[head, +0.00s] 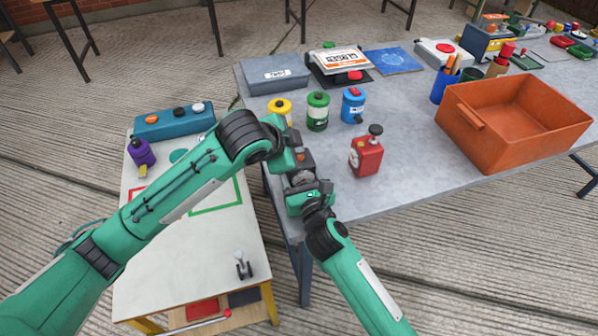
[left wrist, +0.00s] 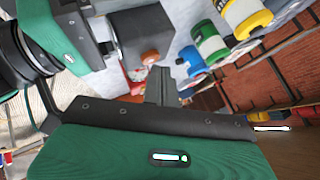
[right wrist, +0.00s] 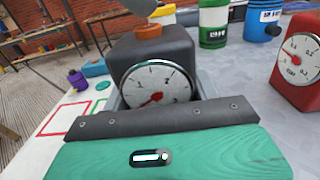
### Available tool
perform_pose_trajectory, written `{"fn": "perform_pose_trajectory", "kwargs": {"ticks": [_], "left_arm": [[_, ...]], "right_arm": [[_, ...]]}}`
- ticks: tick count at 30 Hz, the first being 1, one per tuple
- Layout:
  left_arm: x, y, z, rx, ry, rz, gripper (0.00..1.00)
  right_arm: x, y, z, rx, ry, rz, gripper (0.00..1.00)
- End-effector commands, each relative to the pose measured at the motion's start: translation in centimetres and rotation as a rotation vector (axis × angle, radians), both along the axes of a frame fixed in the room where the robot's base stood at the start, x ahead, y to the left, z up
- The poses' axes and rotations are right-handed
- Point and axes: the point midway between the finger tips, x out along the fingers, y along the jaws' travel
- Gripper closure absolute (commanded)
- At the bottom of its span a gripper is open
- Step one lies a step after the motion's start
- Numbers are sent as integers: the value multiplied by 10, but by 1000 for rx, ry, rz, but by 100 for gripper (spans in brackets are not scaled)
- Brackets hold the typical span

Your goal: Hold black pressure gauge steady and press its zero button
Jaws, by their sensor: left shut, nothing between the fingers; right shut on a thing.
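The black pressure gauge (right wrist: 155,60) fills the middle of the right wrist view, its white dial facing that camera and an orange button (right wrist: 148,31) on top. My right gripper (head: 305,185) is shut on the gauge and holds it at the grey table's near left corner. The gauge also shows in the left wrist view (left wrist: 145,35). My left gripper (left wrist: 161,75) is shut and empty, its fingertips close to the orange button (left wrist: 150,57); I cannot tell whether they touch. In the head view, the arms partly hide the gauge (head: 302,160).
A red gauge (head: 367,157) stands right of my grippers. Yellow (head: 280,110), green (head: 317,112) and blue (head: 353,106) canisters stand behind. An orange crate (head: 470,118) is farther right. A low white table (head: 135,262) lies left. The grey table's front middle is clear.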

Motion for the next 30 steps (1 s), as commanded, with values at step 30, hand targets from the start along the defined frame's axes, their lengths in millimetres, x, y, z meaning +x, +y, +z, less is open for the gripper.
{"fn": "perform_pose_trajectory", "kwargs": {"ticks": [30], "left_arm": [[0,0,62,-1,-4,0,100]], "right_arm": [[0,0,0,0,0,0,75]]}}
